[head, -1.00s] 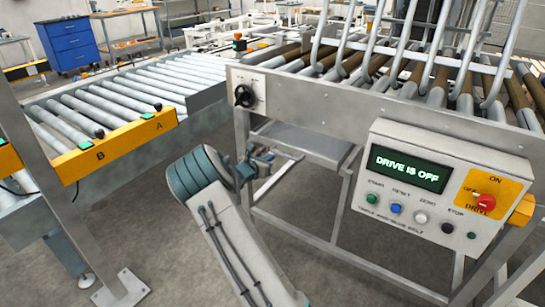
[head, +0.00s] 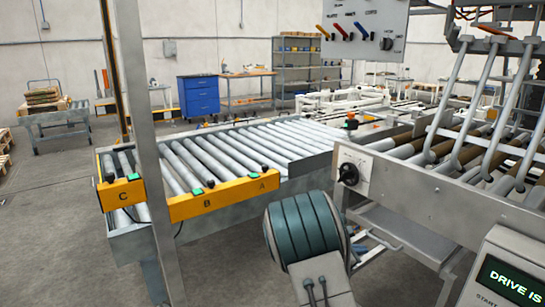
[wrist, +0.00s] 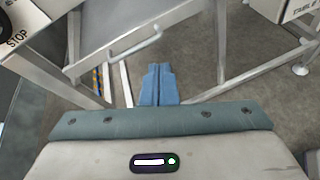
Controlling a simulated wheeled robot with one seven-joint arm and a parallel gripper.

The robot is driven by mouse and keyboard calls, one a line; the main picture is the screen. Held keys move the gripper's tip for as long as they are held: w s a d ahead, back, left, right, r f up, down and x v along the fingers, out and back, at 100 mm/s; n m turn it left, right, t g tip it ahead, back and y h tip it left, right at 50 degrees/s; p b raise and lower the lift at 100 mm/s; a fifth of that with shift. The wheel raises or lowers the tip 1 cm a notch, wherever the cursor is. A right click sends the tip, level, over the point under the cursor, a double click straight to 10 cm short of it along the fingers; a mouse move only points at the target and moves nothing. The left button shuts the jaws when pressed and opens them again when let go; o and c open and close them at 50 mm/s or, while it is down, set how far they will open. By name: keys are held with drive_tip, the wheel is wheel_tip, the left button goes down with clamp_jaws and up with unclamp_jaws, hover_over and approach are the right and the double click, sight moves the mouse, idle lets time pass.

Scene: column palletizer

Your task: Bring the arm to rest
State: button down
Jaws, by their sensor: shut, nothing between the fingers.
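My arm shows in the head view as a grey link with a teal banded joint at the bottom centre, in front of the roller conveyor (head: 345,185) frame. My gripper (wrist: 158,85) shows in the wrist view as two blue fingers side by side. They are shut with nothing between them and point over bare floor. The gripper itself is hidden in the head view.
A control box (head: 505,275) stands at lower right; its display is cut off. In the wrist view, metal frame legs (wrist: 222,52) stand near the fingers.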

drive_tip(key=s+r+m+g+y+p, duration=0.2)
drive_tip(key=s+r+m+g+p, duration=0.1)
drive_tip(key=s+r+m, duration=0.5)
drive_tip(key=s+a+r+m+y+p, duration=0.3)
drive_tip(key=s+a+r+m, duration=0.1)
drive_tip(key=s, duration=0.4)
drive_tip(key=s+a+r+m+y+p, duration=0.3)
drive_tip(key=s+a+r+y, duration=0.1)
drive_tip(key=s, duration=0.5)
drive_tip(key=s+a+r+m+y+p, duration=0.3)
drive_tip(key=s+a+r+m, duration=0.1)
drive_tip(key=s, duration=0.4)
wheel_tip(320, 180, up, 2)
drive_tip(key=shift+s+a+r+m, duration=0.3)
drive_tip(key=shift+s+a, duration=0.1)
drive_tip(key=shift+a, duration=0.2)
